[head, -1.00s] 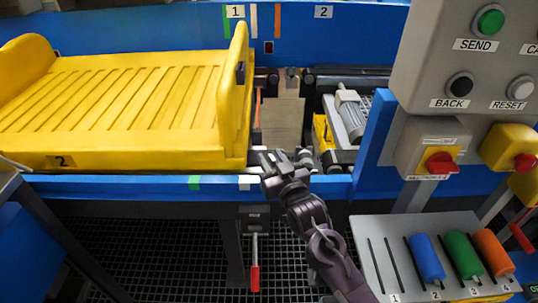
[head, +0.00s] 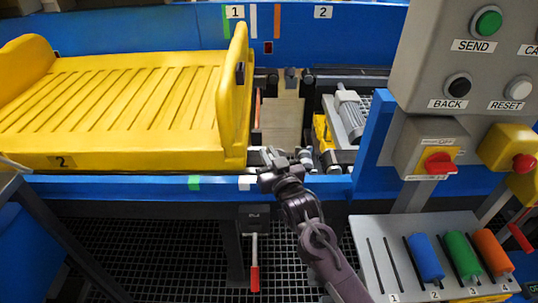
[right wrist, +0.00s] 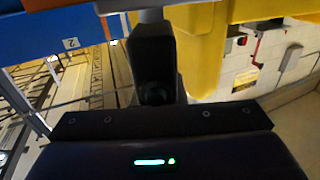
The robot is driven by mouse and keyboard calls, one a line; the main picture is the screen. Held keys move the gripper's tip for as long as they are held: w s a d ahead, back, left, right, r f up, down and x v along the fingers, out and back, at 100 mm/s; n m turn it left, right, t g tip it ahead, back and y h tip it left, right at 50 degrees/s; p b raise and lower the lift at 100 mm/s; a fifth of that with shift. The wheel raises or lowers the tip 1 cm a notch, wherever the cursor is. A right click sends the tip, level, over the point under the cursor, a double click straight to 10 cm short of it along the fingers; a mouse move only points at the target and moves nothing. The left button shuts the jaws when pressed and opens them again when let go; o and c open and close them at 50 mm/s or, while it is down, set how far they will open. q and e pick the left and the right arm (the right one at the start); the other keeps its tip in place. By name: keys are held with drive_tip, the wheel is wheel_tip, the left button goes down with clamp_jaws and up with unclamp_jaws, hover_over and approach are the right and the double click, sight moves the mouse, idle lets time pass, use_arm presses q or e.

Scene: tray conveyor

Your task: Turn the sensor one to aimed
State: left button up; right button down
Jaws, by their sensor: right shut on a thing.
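My right gripper (head: 272,158) is at the front blue rail, just right of the yellow tray's end, below the label 1 on the back rail. It is shut on what appears to be sensor one, a small part mostly hidden by the fingers in the head view. In the right wrist view a dark upright block (right wrist: 154,55) stands in front of the palm, with a grey piece above it; I cannot separate finger from sensor there. Which way the sensor faces cannot be told. My left gripper is not in view.
The yellow tray (head: 58,162) fills the left of the conveyor. A grey motor (head: 350,115) lies right of the gap. A grey button panel (head: 430,65), a red rotary switch (head: 439,164) and a rack of coloured cylinders (head: 365,228) stand right. A red-handled lever (head: 254,278) hangs below the rail.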

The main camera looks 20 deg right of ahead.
drive_tip(key=m+h, duration=0.1)
drive_tip(key=h, duration=0.1)
drive_tip(key=m+h+p, duration=0.1)
drive_tip(key=h, duration=0.1)
drive_tip(key=shift+d+r+m, duration=0.1)
drive_tip(key=shift+r+m, duration=0.1)
drive_tip(key=shift+m, duration=0.1)
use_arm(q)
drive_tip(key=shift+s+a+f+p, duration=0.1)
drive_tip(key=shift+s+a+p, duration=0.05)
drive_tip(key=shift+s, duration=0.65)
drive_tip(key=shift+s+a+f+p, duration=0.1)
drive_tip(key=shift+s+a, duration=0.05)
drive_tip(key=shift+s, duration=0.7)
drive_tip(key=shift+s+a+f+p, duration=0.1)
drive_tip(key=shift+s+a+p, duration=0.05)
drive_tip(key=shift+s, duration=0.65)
use_arm(e)
drive_tip(key=shift+d+f+m+g+h, duration=0.15)
drive_tip(key=shift+m+h, duration=0.2)
drive_tip(key=shift+h, duration=0.2)
drive_tip(key=shift+d+m+g+h, duration=0.15)
drive_tip(key=shift+m+h, duration=0.2)
drive_tip(key=shift+h, duration=0.2)
drive_tip(key=shift+a, duration=0.1)
drive_tip(key=c, duration=1.5)
unclamp_jaws()
drive_tip(key=shift+s, duration=0.1)
